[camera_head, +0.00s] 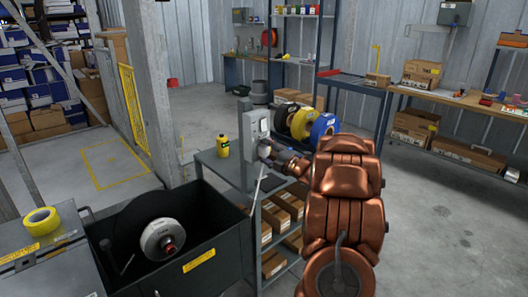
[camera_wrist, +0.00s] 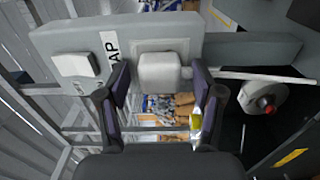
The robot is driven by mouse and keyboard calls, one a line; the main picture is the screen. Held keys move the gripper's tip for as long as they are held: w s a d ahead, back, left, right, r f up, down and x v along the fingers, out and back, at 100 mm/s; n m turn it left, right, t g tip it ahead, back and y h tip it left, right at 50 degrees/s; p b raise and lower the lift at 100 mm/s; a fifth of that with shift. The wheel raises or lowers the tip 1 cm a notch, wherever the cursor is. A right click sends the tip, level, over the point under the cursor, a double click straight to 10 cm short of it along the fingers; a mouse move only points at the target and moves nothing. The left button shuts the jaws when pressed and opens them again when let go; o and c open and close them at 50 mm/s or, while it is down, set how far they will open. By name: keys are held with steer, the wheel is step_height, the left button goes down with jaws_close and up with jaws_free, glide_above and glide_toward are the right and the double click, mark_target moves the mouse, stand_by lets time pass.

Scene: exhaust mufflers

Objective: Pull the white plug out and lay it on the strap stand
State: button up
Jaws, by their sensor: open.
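The white plug (camera_wrist: 163,73) sits at a pale plate on a grey upright panel (camera_wrist: 225,48), with a white cable (camera_wrist: 255,75) running off to the right in the wrist view. In the head view the plug (camera_head: 264,149) is small, low on the panel, and its cable hangs down. My gripper (camera_wrist: 158,78) is open, one finger on each side of the plug. I cannot tell whether the fingers touch it. In the head view my gripper (camera_head: 275,155) is close to the panel, partly hidden by my copper arm. I cannot clearly identify the strap stand.
A white box (camera_wrist: 75,65) is on the same panel, beside a partly readable label ending in "AP" (camera_wrist: 110,50). A yellow bottle (camera_head: 222,146) stands left of the panel. A dark bin (camera_head: 200,235) holding a white reel (camera_head: 162,239) is at front left. Coloured reels (camera_head: 300,121) stand behind.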

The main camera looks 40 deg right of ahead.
mark_target(266, 152)
steer(key=shift+b, duration=0.35)
steer(key=shift+c, duration=0.3)
jaws_close()
stand_by(0.4)
steer(key=shift+s+b, duration=1.2)
steer(key=shift+s, duration=1.75)
steer(key=shift+a, duration=0.1)
